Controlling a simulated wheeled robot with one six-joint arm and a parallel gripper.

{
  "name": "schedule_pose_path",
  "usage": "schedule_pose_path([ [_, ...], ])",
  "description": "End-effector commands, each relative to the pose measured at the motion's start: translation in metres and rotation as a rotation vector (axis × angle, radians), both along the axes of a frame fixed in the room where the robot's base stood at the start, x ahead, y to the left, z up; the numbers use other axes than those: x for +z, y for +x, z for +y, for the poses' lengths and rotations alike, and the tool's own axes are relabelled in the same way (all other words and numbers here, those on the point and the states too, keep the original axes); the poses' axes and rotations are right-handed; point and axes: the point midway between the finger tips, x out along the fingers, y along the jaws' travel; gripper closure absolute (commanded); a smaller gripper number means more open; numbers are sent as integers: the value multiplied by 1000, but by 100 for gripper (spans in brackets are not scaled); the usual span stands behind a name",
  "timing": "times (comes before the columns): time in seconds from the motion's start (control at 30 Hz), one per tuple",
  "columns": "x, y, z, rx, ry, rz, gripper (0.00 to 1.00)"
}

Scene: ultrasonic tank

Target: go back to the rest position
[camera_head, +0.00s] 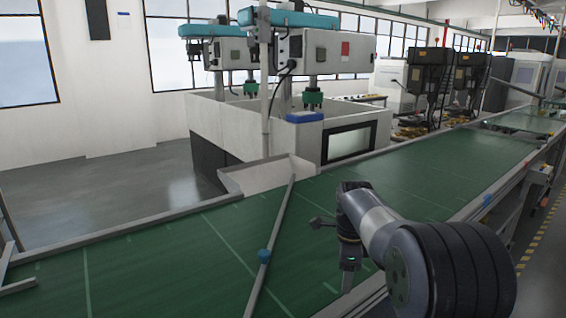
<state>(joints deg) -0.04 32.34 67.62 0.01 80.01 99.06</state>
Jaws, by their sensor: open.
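My arm reaches in from the lower right, with its thick dark end close to the camera. My gripper (348,282) hangs pointing down over the near right edge of the green conveyor belt (225,240). It is seen from the side, so the gap between its fingers hardly shows. The jaws are open, and I see nothing held between them. Whether the fingertips touch the belt cannot be told from this view.
A grey rail (272,236) with a blue knob (264,256) crosses the belt left of my gripper. A white-walled machine (235,128) stands behind the belt. The belt beyond my arm, toward the far right, looks clear. A metal side frame (490,188) edges it.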

Motion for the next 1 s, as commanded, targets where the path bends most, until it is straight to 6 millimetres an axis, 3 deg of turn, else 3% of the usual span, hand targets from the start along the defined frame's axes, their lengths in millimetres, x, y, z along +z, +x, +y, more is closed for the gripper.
schedule_pose_path([
  [0.2, 41, 1, 0, 0, -1, -4, 45],
  [0.43, 71, 1, 0, 0, 0, 0, 45],
  [1.0, 82, -1, -1, 3, 1, 1, 45],
])
